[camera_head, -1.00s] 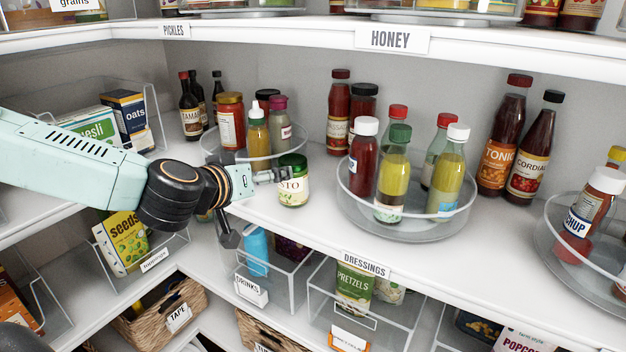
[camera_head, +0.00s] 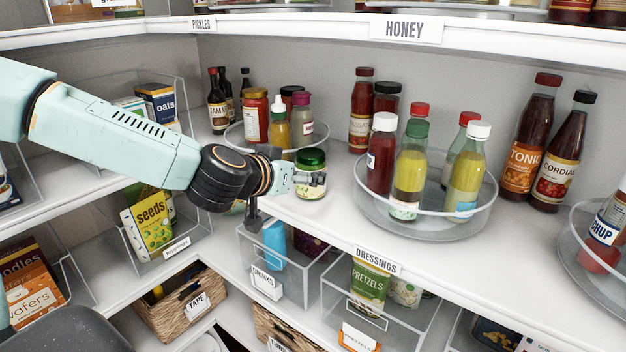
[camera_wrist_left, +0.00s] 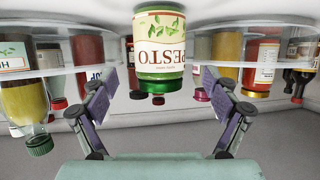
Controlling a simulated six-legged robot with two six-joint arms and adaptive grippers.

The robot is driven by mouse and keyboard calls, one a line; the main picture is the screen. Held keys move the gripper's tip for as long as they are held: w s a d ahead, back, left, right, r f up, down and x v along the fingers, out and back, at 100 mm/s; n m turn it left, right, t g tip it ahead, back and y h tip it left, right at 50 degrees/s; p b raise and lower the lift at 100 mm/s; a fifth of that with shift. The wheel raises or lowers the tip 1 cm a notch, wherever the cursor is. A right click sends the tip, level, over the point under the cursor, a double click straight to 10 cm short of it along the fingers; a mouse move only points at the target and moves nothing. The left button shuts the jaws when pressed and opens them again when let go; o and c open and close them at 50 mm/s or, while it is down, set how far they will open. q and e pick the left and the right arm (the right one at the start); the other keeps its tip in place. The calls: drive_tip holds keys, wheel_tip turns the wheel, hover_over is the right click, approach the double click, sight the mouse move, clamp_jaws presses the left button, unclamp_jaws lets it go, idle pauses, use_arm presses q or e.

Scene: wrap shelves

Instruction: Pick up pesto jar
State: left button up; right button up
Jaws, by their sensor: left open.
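The pesto jar (camera_head: 311,184) has a green lid and a pale label. It stands upright on the white shelf, just right of the turntable with several bottles. My left gripper (camera_head: 300,178) is at the jar's left side, and its fingers are hard to make out there. In the left wrist view, which shows the scene upside down, the pesto jar (camera_wrist_left: 158,45) is centred ahead, between the lines of the two spread fingers. The left gripper (camera_wrist_left: 161,82) is open with nothing held. Contact with the jar cannot be told. My right gripper is not in view.
A clear turntable (camera_head: 234,141) with several bottles is close behind and left of the jar. Another turntable (camera_head: 425,231) with dressing bottles stands to its right. The shelf's front edge with the dressings label (camera_head: 375,262) is near, with clear bins below.

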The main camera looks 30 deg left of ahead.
use_arm(q)
drive_tip(key=shift+w+d+f, duration=0.15)
drive_tip(key=shift+w+d, duration=0.05)
drive_tip(key=shift+w, duration=0.1)
drive_tip(key=shift+w+a+f+b, duration=0.1)
drive_tip(key=shift+a+f+b, duration=0.15)
drive_tip(key=shift+a+b, duration=0.1)
drive_tip(key=shift+w+a+f, duration=0.15)
drive_tip(key=shift+w+f, duration=0.1)
drive_tip(key=w, duration=0.1)
drive_tip(key=w+f+b, duration=0.1)
drive_tip(key=w, duration=0.1)
drive_tip(key=shift+w+d+f, duration=0.2)
drive_tip(key=shift+d+f, duration=0.15)
drive_tip(key=shift+w+b, duration=0.2)
drive_tip(key=shift+b, duration=0.1)
drive_tip(key=shift+w+a, duration=0.1)
drive_tip(key=shift+s+a, duration=0.25)
drive_tip(key=shift+a, duration=0.05)
drive_tip(key=shift+c, duration=0.4)
drive_tip(key=shift+w+d, duration=0.2)
drive_tip(key=shift+d, duration=0.15)
drive_tip(key=c, duration=0.6)
drive_tip(key=shift+s+a, duration=0.2)
drive_tip(key=shift+a, duration=0.05)
drive_tip(key=c, duration=0.6)
drive_tip(key=shift+d, duration=0.1)
drive_tip(key=c, duration=0.3)
drive_tip(key=shift+w, duration=0.2)
drive_tip(key=shift+c, duration=0.2)
